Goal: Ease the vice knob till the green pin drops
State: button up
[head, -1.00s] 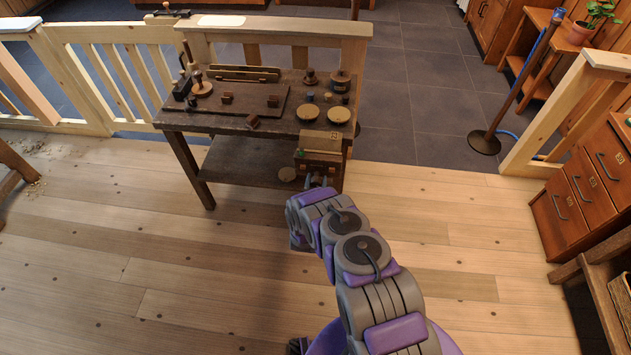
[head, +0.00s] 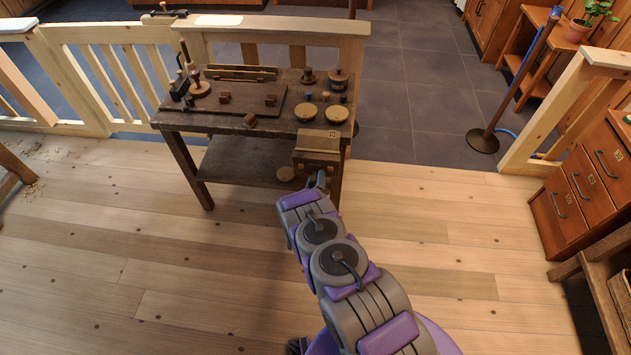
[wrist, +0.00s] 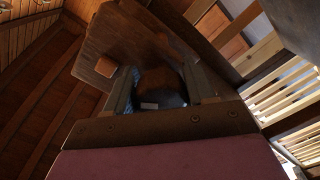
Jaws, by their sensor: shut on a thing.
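The vice (head: 318,142) is a brown wooden block on the front right edge of the workbench. My gripper (head: 320,181) is at its front face, low down, and my wrist partly covers that spot. In the wrist view my two fingers stand either side of a dark round knob (wrist: 158,80), and my gripper (wrist: 160,92) is shut on it. The knob is in deep shadow, so its turn cannot be read. I cannot make out the green pin in either present view.
The dark workbench (head: 235,122) carries a board, wooden blocks and two pale discs (head: 306,112) behind the vice. Its lower shelf (head: 240,162) is below left of the vice. Drawers (head: 585,185) stand at the right. The plank floor (head: 430,240) around my arm is clear.

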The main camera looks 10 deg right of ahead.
jog(key=n, duration=0.7)
jog(key=shift+w+a+r+p, duration=0.1)
jog(key=shift+a+r+p, duration=0.15)
jog(key=shift+p, duration=0.15)
jog(key=n, duration=0.6)
jog(key=shift+p, duration=0.35)
jog(key=shift+c, duration=0.3)
jog(key=shift+d+n, duration=0.1)
jog(key=shift+n, duration=0.7)
jog(key=shift+d, duration=0.1)
jog(key=o, duration=1)
jog(key=shift+d, duration=0.1)
